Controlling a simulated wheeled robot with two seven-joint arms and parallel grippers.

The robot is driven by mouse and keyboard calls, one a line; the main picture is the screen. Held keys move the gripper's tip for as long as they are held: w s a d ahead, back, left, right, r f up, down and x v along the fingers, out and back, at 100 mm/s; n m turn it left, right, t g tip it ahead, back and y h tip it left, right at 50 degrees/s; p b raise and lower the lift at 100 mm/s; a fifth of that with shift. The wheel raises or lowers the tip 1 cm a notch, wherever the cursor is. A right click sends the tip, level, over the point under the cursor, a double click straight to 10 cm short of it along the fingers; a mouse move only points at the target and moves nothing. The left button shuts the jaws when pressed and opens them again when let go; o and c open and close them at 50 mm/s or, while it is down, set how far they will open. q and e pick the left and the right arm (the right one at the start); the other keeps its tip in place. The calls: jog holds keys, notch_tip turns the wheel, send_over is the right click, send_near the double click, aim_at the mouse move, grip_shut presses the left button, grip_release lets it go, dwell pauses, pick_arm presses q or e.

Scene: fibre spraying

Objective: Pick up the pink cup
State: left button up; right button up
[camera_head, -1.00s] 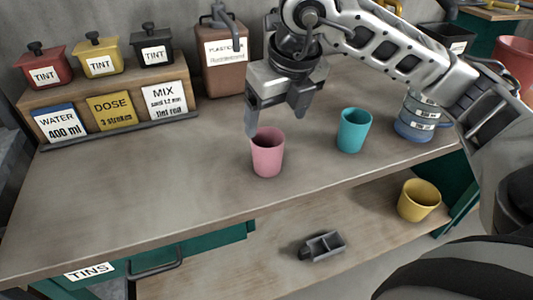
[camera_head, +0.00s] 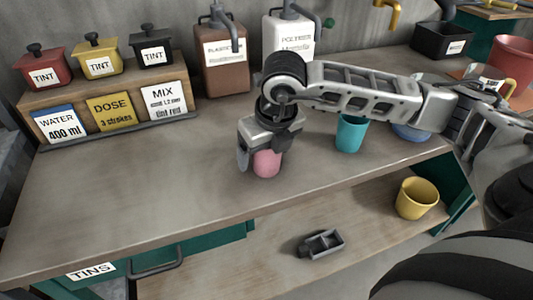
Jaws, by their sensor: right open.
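The pink cup (camera_head: 266,165) stands upright on the workbench (camera_head: 150,190), near the middle of its front half. My right gripper (camera_head: 262,158) has come down over it from above, pointing downward. Its fingers are open, one on the left of the cup and one on the right and back. The gripper body hides the cup's rim and upper part. I cannot tell whether a finger touches the cup. My left gripper does not show.
A teal cup (camera_head: 350,134) stands to the right, beneath my right forearm, with a blue container (camera_head: 411,132) behind my arm. A yellow cup (camera_head: 416,198) and a grey holder (camera_head: 321,243) are on the lower shelf. Dispensers and tint pots line the back.

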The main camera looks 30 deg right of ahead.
jog(key=c, duration=1)
jog(key=shift+r, duration=0.15)
